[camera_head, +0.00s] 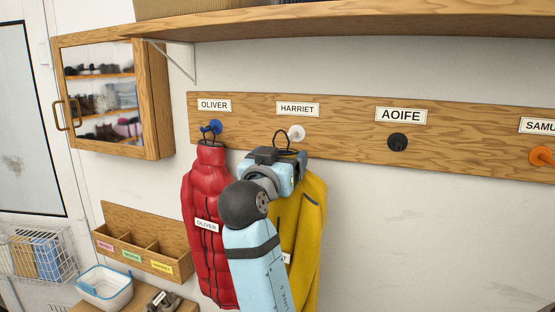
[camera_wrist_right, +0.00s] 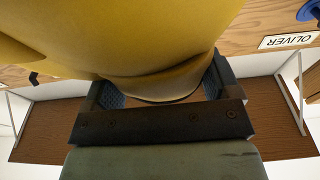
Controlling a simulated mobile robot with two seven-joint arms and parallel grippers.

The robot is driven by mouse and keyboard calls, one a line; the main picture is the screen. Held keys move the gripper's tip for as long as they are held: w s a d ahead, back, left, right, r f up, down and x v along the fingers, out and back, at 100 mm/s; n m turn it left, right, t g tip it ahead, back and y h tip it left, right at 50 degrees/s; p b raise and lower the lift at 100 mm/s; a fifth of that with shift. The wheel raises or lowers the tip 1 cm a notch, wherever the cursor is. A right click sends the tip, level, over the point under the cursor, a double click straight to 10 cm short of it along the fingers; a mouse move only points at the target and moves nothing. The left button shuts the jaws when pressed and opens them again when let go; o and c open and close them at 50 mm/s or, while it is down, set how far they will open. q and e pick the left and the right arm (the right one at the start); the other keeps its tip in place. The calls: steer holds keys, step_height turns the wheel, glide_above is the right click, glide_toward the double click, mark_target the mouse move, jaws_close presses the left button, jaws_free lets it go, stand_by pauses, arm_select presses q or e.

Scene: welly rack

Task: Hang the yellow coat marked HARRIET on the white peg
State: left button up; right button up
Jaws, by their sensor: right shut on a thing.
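The yellow coat (camera_head: 312,215) hangs from my right gripper (camera_head: 288,166) in front of the board. It fills the upper part of the right wrist view (camera_wrist_right: 150,38), between the two fingers. The gripper is shut on the coat near its collar. A dark hanging loop (camera_head: 282,134) stands above the collar, close to the left side of the white peg (camera_head: 296,132) under the HARRIET label (camera_head: 298,109). I cannot tell whether the loop is around the peg. My arm hides much of the coat's left side and most of its white name tag. My left gripper is out of view.
A red coat (camera_head: 203,190) marked OLIVER hangs on the blue peg (camera_head: 212,127), close to the left of my arm. The black peg (camera_head: 397,142) under AOIFE and the orange peg (camera_head: 542,155) are bare. A wooden shelf (camera_head: 350,22) runs above. Wall right of the yellow coat is clear.

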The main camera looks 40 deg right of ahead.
steer(key=shift+f+p+x, duration=0.15)
steer(key=shift+f+x, duration=0.05)
steer(key=shift+x, duration=0.75)
steer(key=shift+f+p+x, duration=0.15)
steer(key=shift+f+x, duration=0.05)
steer(key=shift+x, duration=0.8)
steer(key=shift+f+p+x, duration=0.15)
steer(key=shift+f+x, duration=0.05)
steer(key=shift+x, duration=0.75)
steer(key=shift+w+d+f+b, duration=0.3)
steer(key=shift+d+f+b, duration=0.25)
steer(key=shift+w+d+f+b, duration=0.1)
steer(key=shift+d+f+b, duration=0.15)
steer(key=shift+b, duration=0.1)
steer(key=o, duration=1.4)
steer(key=shift+a, duration=0.1)
